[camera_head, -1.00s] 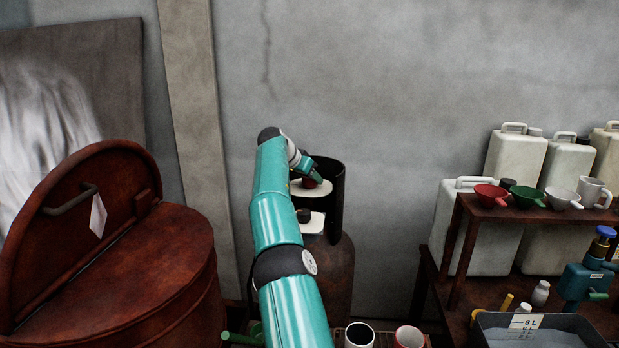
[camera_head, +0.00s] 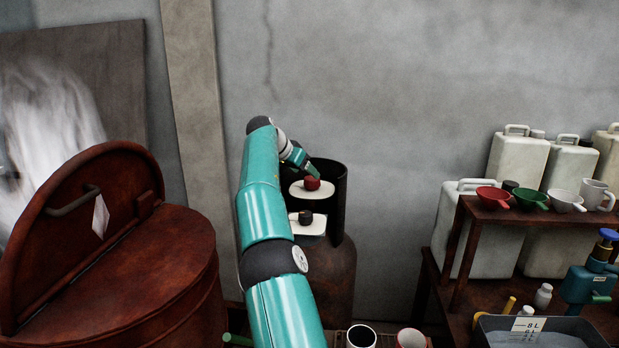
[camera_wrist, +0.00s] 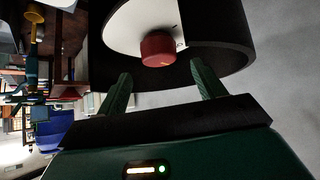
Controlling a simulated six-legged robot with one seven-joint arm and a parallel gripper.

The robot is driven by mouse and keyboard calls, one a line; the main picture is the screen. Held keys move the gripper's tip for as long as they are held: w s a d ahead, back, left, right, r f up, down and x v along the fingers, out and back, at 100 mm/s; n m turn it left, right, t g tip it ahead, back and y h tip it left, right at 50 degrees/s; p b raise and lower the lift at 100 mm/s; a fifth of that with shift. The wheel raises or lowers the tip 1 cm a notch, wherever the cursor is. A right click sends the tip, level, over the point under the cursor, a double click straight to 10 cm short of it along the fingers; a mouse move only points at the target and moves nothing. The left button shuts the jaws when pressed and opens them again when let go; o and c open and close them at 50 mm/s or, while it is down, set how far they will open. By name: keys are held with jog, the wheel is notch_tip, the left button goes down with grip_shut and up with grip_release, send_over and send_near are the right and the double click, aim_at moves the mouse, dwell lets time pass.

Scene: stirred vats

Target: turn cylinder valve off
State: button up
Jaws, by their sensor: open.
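The gas cylinder (camera_head: 338,275) is a rusty brown bottle standing against the wall, with a dark open collar (camera_head: 335,205) around its top. Its red valve knob (camera_head: 312,183) sits on a white plate inside the collar. In the wrist view the red knob (camera_wrist: 158,48) lies beyond and between my fingers, against the white plate (camera_wrist: 140,25). My gripper (camera_wrist: 163,82) is open and empty, with a gap between its fingertips and the knob. In the head view my gripper (camera_head: 308,170) is just above and left of the knob.
A second white plate with a dark knob (camera_head: 306,217) is below the red one. A rusty lidded vat (camera_head: 140,270) stands left. Right is a shelf (camera_head: 530,217) with funnels, a mug and pale canisters (camera_head: 515,160). Two cups (camera_head: 361,336) are at the bottom. The wall behind is bare.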

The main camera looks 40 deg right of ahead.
jog(key=v, duration=0.8)
dwell(0.4)
